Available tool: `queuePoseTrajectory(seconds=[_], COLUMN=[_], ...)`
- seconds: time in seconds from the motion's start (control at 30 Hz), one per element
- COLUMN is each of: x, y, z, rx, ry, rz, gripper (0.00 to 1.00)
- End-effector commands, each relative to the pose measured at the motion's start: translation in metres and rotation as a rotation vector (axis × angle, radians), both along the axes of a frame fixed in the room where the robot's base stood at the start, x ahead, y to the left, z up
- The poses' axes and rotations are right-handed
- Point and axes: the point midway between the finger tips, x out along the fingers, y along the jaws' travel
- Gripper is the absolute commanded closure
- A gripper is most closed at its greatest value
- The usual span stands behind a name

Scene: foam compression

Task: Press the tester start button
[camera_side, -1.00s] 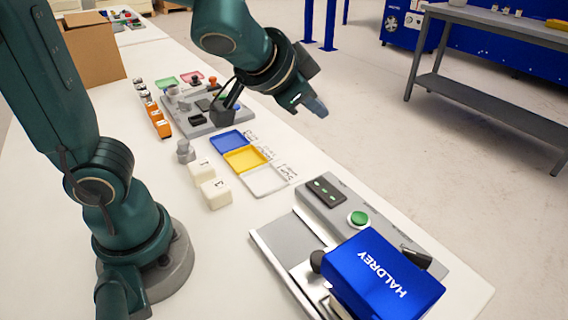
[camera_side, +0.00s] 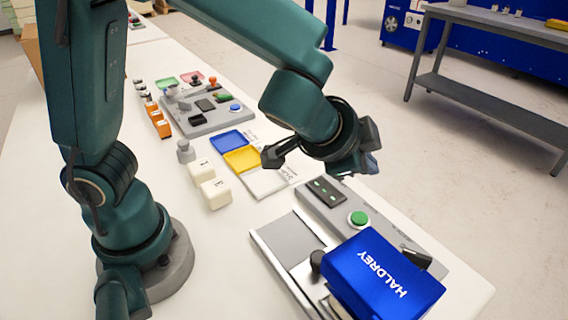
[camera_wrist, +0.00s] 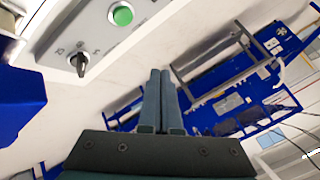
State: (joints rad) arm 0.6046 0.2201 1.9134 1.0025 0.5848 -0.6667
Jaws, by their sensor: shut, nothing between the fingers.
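The tester (camera_side: 385,275) is a grey unit with a blue head marked HALDREY, at the front right of the white table. Its round green start button (camera_side: 358,218) sits on the grey panel, beside a small dark display. The button also shows at the top of the wrist view (camera_wrist: 122,14), with a black knob to its lower left. My gripper (camera_side: 372,165) is above and beyond the button in the side view, apart from it. In the wrist view its two fingers (camera_wrist: 160,85) are together with nothing between them.
White, yellow and blue trays (camera_side: 241,159) lie left of the tester, with two cream blocks (camera_side: 207,183) beside them. A grey fixture board (camera_side: 205,112) stands farther back. The floor beyond the table is clear up to a grey workbench (camera_side: 490,85).

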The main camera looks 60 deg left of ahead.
Motion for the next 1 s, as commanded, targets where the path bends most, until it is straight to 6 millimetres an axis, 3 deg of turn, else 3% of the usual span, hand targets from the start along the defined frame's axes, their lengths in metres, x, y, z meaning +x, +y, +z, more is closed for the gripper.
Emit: queuePoseTrajectory(seconds=[0.6,1.0], x=[-0.001,0.000], y=[0.000,0.000], z=[-0.072,-0.086], rx=[0.007,0.000], ry=[0.005,0.001], rz=[-0.004,-0.001], gripper=[1.00,1.00])
